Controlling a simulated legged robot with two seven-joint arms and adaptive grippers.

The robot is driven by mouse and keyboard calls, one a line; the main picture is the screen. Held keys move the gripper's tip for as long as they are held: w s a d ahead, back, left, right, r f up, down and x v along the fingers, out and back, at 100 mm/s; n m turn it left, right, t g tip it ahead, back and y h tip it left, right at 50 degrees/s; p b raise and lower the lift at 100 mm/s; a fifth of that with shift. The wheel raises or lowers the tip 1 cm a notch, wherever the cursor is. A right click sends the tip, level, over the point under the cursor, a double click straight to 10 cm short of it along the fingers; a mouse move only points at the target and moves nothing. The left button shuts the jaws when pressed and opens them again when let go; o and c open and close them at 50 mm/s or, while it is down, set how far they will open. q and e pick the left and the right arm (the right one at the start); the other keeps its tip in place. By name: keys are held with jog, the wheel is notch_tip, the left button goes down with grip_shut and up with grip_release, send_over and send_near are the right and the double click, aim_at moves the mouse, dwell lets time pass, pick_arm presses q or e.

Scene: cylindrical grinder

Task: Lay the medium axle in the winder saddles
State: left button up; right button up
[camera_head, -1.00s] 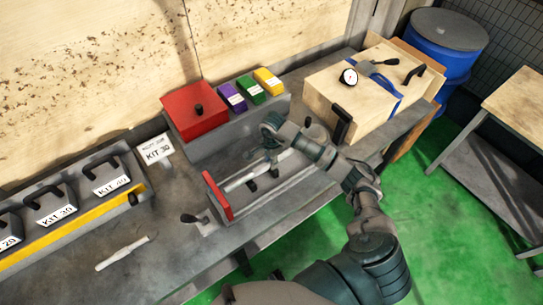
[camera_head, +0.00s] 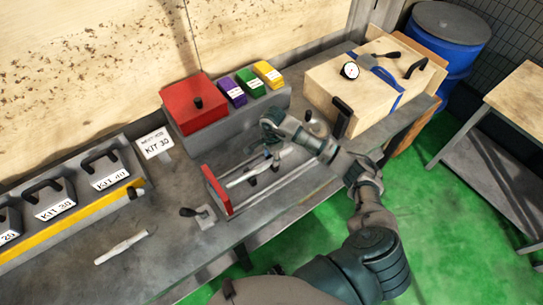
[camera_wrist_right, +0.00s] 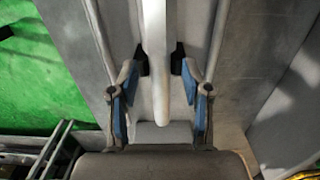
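A pale axle (camera_head: 243,179) lies lengthwise over the winder, a grey frame with two rails (camera_head: 290,180) and a red end plate (camera_head: 216,189). Small dark supports (camera_head: 253,181) show under or beside the axle; I cannot tell whether it rests in them. My right gripper (camera_head: 268,155) points down over the axle. In the right wrist view its pads (camera_wrist_right: 159,60) close in on both sides of the axle (camera_wrist_right: 155,25), seemingly gripping it. A second pale, slim rod-like piece (camera_head: 124,246) lies on the bench at the left. My left gripper is not in view.
A red box (camera_head: 194,103) and purple, green and yellow boxes (camera_head: 250,87) stand behind the winder. A wooden case with a dial (camera_head: 350,71) stands right of it. Labelled kit cases (camera_head: 54,200) stand at the left. The front bench (camera_head: 170,262) is mostly clear.

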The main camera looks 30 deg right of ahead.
jog(key=shift+d+r+p, duration=0.1)
jog(key=shift+r+p, duration=0.35)
jog(key=shift+p, duration=0.05)
notch_tip(320, 180, up, 12)
jog(key=b, duration=0.1)
jog(key=shift+d, duration=0.15)
dwell(0.3)
